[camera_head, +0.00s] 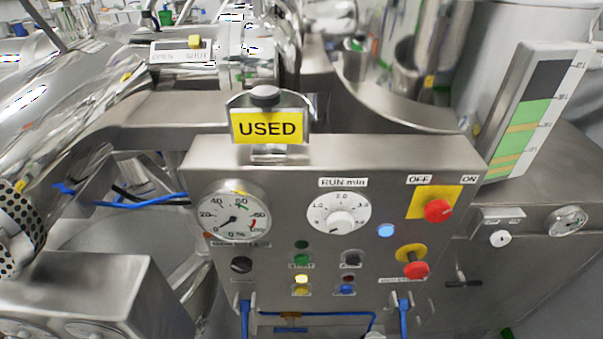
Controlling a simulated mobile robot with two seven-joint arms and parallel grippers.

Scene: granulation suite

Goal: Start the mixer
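The mixer's steel control panel (330,160) faces me in the middle of the head view. A red rotary switch (438,210) sits on a yellow plate marked OFF and ON. Below it is a red mushroom button (415,270) with a yellow collar. A blue lamp (385,230) looks lit. The RUN min dial (341,222) is at centre. Below it are a green button (301,260), a dark button (350,259), a bright yellow lamp (301,279) and a blue button (345,290). A round gauge (233,214) and black knob (241,265) are at left. Neither gripper shows.
A yellow USED sign (268,127) stands on top of the panel. Blue cables (403,318) hang at its lower front. A tall level scale (535,115) and a small gauge (568,221) are at right. A steel box (100,290) juts in at lower left.

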